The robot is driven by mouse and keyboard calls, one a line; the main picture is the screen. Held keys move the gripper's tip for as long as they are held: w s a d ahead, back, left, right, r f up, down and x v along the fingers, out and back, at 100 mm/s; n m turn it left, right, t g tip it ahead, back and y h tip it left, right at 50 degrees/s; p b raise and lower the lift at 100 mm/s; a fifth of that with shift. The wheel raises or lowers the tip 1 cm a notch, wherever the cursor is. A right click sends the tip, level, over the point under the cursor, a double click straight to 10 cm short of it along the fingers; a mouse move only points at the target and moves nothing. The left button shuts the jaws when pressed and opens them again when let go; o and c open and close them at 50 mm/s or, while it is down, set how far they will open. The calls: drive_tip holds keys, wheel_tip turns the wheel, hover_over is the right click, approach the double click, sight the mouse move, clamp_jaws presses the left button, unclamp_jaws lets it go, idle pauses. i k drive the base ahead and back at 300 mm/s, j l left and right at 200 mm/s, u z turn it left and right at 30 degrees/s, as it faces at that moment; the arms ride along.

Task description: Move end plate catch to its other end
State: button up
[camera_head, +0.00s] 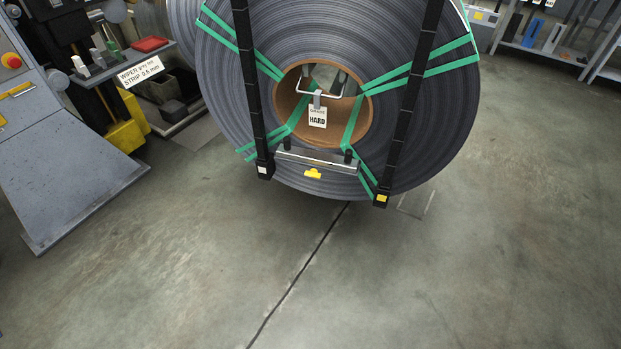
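A small yellow piece (313,173), which may be the catch, sits at the lower edge of a silver bar (322,161), near its middle. The bar lies across the lower front of the steel coil (430,130), between two black upright bars. The left upright ends in a pale block (264,170); the right upright ends in a yellow block (381,198). I cannot tell which piece is the end plate, nor how the yellow piece is fastened. My gripper is not in view.
Green straps (425,68) cross the coil; a tag reading HARD (318,117) hangs in its brown core (285,108). A grey machine cabinet (70,150) and a cluttered shelf (115,70) stand left. A rack (550,45) stands at back right. The floor in front (400,280) is clear.

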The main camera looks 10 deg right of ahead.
sight(313, 173)
drive_tip(key=i+j+u, duration=0.1)
drive_tip(key=i, duration=0.35)
drive_tip(key=i+j, duration=0.25)
drive_tip(key=i, duration=0.2)
drive_tip(key=i+j+u, duration=0.15)
drive_tip(key=i, duration=0.3)
